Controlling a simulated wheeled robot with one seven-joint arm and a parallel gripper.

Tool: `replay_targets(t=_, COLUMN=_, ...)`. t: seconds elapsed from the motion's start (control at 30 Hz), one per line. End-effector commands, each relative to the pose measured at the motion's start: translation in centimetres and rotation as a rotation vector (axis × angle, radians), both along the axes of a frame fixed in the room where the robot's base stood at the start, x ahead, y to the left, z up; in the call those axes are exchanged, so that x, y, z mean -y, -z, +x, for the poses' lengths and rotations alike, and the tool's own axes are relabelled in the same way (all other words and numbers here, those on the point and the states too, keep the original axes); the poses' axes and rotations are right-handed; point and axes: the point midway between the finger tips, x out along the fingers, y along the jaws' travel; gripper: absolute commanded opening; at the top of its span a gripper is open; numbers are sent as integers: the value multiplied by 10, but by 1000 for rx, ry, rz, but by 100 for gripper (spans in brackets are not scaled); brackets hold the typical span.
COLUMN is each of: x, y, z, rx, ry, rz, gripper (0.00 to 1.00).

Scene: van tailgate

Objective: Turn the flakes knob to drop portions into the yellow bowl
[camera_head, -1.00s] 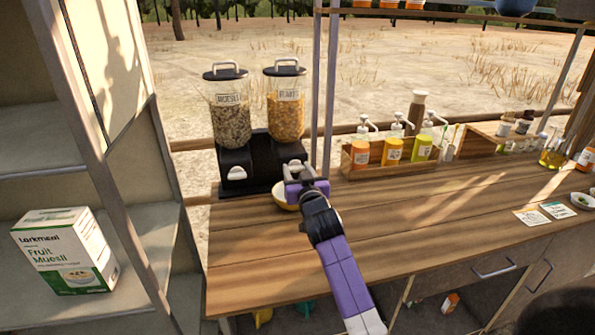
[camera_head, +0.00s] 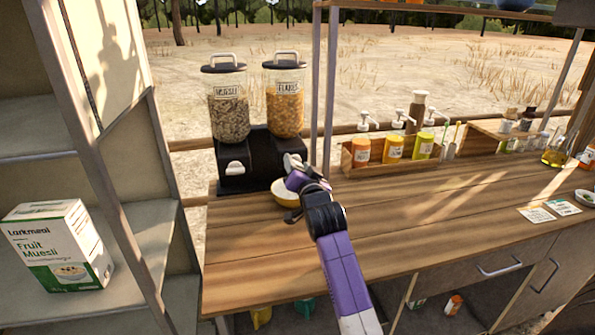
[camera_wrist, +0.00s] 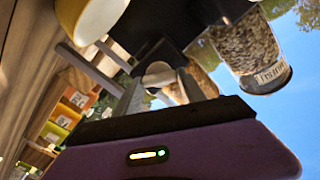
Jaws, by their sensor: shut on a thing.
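The flakes dispenser (camera_head: 285,108) stands on the counter, right of the muesli dispenser (camera_head: 229,110), both on a black stand (camera_head: 233,178). My gripper (camera_head: 293,162) is at the front of the flakes side, shut on the pale flakes knob (camera_wrist: 158,74). The wrist view shows the knob between the fingers of my gripper (camera_wrist: 163,90), and the hand is tilted. The yellow bowl (camera_head: 283,197) sits on the counter below the knob, partly hidden by my gripper. It also shows in the wrist view (camera_wrist: 92,18).
A wooden crate (camera_head: 355,169) of pump bottles stands right of the dispensers. A metal post (camera_head: 330,90) rises just right of the flakes dispenser. A muesli box (camera_head: 58,247) is on the left shelf. The counter's middle (camera_head: 430,205) is clear.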

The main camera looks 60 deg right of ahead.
Motion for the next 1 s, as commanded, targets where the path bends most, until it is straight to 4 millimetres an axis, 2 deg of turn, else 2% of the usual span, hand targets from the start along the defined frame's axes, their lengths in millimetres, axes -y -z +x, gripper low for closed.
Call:
replay_targets(t=0.7, x=1, y=5, z=-1, rx=510, ry=-1, rz=436, gripper=7)
replay_targets(t=1.0, x=1, y=6, z=-2, rx=670, ry=1, rz=575, gripper=7)
